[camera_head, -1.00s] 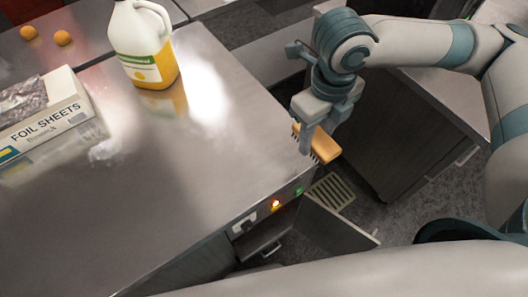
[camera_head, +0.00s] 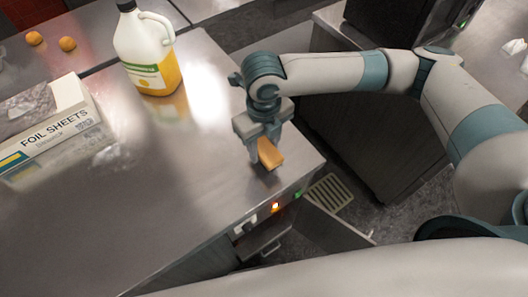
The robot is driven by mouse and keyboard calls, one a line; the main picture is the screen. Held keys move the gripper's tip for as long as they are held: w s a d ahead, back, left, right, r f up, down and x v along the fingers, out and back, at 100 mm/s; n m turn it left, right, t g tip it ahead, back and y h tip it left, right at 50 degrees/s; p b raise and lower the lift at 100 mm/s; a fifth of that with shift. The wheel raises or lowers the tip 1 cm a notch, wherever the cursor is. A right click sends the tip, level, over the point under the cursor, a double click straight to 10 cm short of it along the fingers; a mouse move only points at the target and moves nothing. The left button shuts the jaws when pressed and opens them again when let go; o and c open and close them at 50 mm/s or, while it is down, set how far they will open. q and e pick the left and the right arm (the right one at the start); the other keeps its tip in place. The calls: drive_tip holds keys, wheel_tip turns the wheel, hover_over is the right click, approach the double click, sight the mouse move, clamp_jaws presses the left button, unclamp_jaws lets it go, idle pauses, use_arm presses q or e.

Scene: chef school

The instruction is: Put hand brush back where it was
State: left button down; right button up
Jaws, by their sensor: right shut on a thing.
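The hand brush (camera_head: 270,154) has an orange-tan body and is held in my right gripper (camera_head: 262,150). My right gripper is shut on it and points down above the right end of the steel counter (camera_head: 190,185), near its edge. Part of the brush is hidden by the fingers. I cannot tell whether the brush touches the counter top. My left gripper is not in view.
A foil sheets box (camera_head: 50,135) lies at the left of the counter. A jug (camera_head: 147,50) with yellow liquid stands at the back. Two orange round things (camera_head: 67,44) lie far left. An open door (camera_head: 330,228) hangs below the counter's front edge. The middle counter is clear.

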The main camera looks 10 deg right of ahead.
sight(264, 155)
drive_tip(key=shift+f+p, duration=0.95)
drive_tip(key=shift+f, duration=1.05)
drive_tip(key=o, duration=0.9)
drive_tip(key=shift+f, duration=0.1)
wheel_tip(264, 155, up, 11)
drive_tip(key=b, duration=0.3)
drive_tip(key=shift+r, duration=0.65)
